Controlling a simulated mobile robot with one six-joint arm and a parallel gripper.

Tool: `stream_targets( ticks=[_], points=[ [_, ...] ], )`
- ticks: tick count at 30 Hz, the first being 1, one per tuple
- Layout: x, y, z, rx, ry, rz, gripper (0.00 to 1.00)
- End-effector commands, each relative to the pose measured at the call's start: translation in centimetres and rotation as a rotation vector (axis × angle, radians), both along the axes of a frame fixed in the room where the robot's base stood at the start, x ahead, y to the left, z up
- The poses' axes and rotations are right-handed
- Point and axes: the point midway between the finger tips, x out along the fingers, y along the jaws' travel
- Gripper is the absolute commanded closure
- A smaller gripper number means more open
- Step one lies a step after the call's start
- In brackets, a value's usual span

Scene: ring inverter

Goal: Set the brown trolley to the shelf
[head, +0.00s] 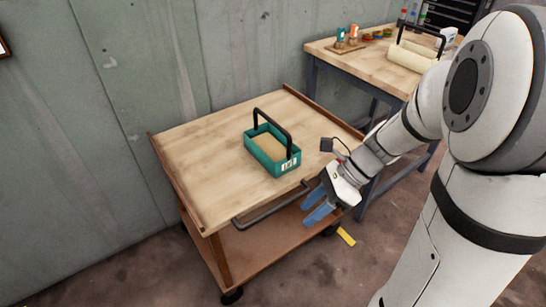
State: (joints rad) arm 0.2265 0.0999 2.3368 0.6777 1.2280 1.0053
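The brown trolley (190,160) stands against the grey wall, with a wooden top, a lower deck and dark wheels. Its dark push handle (262,217) runs along the near side. My gripper (310,203), with blue fingers, is at the right end of that handle, near the trolley's front edge. The two fingers are spread apart with nothing seen between them; whether they touch the handle I cannot tell. A teal tote (262,162) with a black handle sits on the trolley top. No shelf is clearly in view.
A workbench (345,63) stands behind to the right, with a cream tote (412,58), bottles and small items on it. A dark drawer cabinet (455,15) is at the back. A yellow piece (346,236) lies on the floor. The floor in front is clear.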

Motion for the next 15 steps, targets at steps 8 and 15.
stream_targets(
  ticks=[8,15],
  points=[
    [7.8,0.7,-12.2,0.309,0.779,-0.707,0.62],
    [12.3,-0.9,-17.3,0.485,1.207,-0.983,0.62]
  ],
)
